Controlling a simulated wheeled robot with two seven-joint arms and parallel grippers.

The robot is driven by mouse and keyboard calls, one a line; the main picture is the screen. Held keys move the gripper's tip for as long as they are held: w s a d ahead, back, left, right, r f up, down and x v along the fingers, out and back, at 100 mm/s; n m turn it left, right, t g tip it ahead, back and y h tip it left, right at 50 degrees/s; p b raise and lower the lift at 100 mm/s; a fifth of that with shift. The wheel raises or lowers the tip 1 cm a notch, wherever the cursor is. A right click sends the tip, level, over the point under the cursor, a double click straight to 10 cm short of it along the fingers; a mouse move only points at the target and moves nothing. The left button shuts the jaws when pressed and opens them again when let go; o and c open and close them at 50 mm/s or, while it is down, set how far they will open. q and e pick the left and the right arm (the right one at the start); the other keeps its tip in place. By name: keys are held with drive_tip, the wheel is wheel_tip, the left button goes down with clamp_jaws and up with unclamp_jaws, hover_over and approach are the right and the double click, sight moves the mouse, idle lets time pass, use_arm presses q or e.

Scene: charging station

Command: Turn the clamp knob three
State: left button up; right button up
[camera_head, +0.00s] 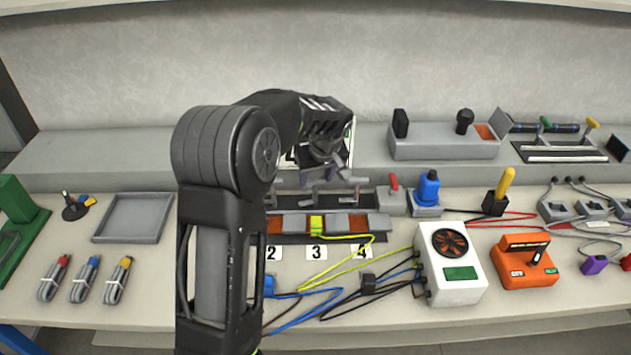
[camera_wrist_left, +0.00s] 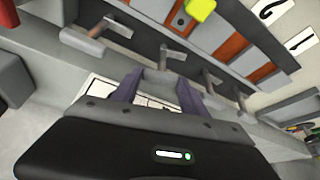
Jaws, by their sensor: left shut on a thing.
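Clamp knob three (camera_wrist_left: 172,55) is a small grey T-shaped handle in a row of similar knobs on a dark rail, seen in the left wrist view. My left gripper (camera_wrist_left: 163,88) is at this knob, with its two purple-grey fingers on either side and shut on it. In the head view my left gripper (camera_head: 322,178) hangs over the clamp row behind label 3 (camera_head: 316,252), and my arm and wrist hide much of the knobs. The yellow block (camera_head: 316,225) lies in front of the clamp row. My right gripper is not in view.
A white box with a fan (camera_head: 452,262) and an orange device (camera_head: 525,262) stand to the right. A blue-knobbed unit (camera_head: 427,190) and a red switch (camera_head: 392,198) are near the row. Loose wires cross the front. An empty grey tray (camera_head: 133,236) lies left.

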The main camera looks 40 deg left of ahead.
use_arm(q)
drive_tip(key=n, duration=0.1)
drive_tip(key=n+g+b, duration=0.1)
drive_tip(key=shift+w+d+f+n, duration=0.1)
drive_tip(key=shift+w+n, duration=0.05)
drive_tip(key=shift+n, duration=0.25)
drive_tip(key=n+g, duration=0.1)
drive_tip(key=n, duration=0.1)
drive_tip(key=shift+w+n+y, duration=0.1)
drive_tip(key=shift+n+y, duration=0.2)
drive_tip(key=shift+y, duration=0.1)
drive_tip(key=n+g, duration=0.1)
drive_tip(key=n, duration=0.1)
drive_tip(key=shift+n, duration=0.4)
drive_tip(key=shift+w+n+g+h+p, duration=0.15)
drive_tip(key=shift+n+g+p, duration=0.25)
drive_tip(key=shift+n, duration=0.45)
drive_tip(key=shift+n+g+h+p, duration=0.15)
drive_tip(key=shift+n+g+p, duration=0.25)
drive_tip(key=shift+n, duration=0.45)
drive_tip(key=o, duration=1.4)
drive_tip(key=shift+r, duration=0.2)
